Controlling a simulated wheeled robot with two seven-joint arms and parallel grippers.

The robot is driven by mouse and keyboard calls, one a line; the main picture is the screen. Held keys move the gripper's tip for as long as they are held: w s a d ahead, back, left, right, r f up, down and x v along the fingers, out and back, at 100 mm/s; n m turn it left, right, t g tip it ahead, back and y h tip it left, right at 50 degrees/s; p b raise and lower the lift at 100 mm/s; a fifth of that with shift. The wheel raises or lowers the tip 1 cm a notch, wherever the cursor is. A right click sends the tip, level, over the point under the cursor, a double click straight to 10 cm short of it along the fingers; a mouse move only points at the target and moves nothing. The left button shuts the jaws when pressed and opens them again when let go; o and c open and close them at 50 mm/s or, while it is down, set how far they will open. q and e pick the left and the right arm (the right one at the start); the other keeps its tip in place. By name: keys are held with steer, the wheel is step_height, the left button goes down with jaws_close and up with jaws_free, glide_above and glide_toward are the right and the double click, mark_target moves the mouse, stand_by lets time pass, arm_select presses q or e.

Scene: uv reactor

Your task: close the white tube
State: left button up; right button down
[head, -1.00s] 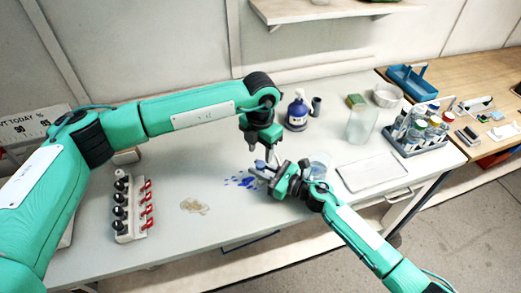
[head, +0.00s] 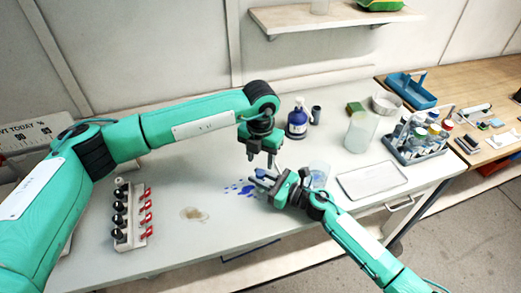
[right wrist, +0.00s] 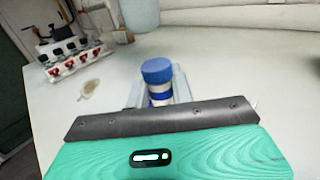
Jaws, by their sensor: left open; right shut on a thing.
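The white tube (right wrist: 160,89) stands roughly upright between the fingers of my right gripper (right wrist: 155,98) in the right wrist view. It has a blue cap (right wrist: 157,70) on top and blue below its white band. Whether the cap is fully seated, I cannot tell. In the head view my right gripper (head: 264,181) is shut on the tube above the table, and the tube is small and mostly hidden there. My left gripper (head: 271,161) is open, pointing down just above and behind the right gripper's fingers. Its gap is hard to make out.
A rack with black and red pieces (head: 130,232) stands at left. A blue bottle (head: 297,124), a beaker (head: 319,170), a clear jar (head: 361,133), a white tray (head: 372,180) and a bottle caddy (head: 418,150) are at right. Blue and beige spills mark the table.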

mark_target(260, 172)
arm_select(q)
steer(key=shift+f, duration=2.55)
jaws_close()
steer(key=shift+m, duration=1.6)
steer(key=shift+a, duration=0.1)
jaws_free()
steer(key=shift+r, duration=2.3)
